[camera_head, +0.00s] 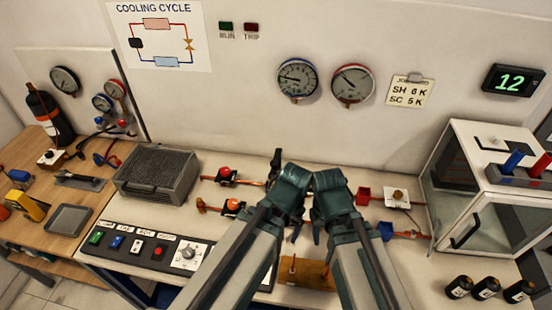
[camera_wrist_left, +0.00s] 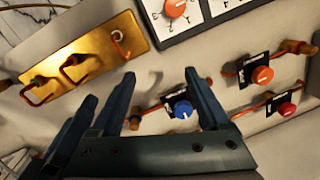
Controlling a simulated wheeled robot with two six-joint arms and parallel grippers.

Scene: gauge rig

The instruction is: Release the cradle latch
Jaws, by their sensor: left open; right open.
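I cannot make out for certain which part is the cradle latch. A gold-brown plate (camera_head: 308,273) lies on the bench between my forearms; in the left wrist view the gold plate (camera_wrist_left: 92,62) carries copper-coloured hooks or handles (camera_wrist_left: 75,72). My left gripper (camera_head: 291,205) is over the bench, its fingers partly hidden in the head view. In the left wrist view its fingers (camera_wrist_left: 160,78) are spread and empty, with the plate up and left of them and a blue knob (camera_wrist_left: 183,109) showing between them. My right gripper (camera_head: 327,215) is close beside it, open.
Red valve knobs (camera_head: 225,172) on copper pipes lie left of my grippers. A control panel (camera_head: 150,249) is at front left, a grey finned box (camera_head: 157,176) behind it. A glass-sided cabinet (camera_head: 490,200) and black bottles (camera_head: 487,287) stand at right. Gauges (camera_head: 298,79) hang on the wall.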

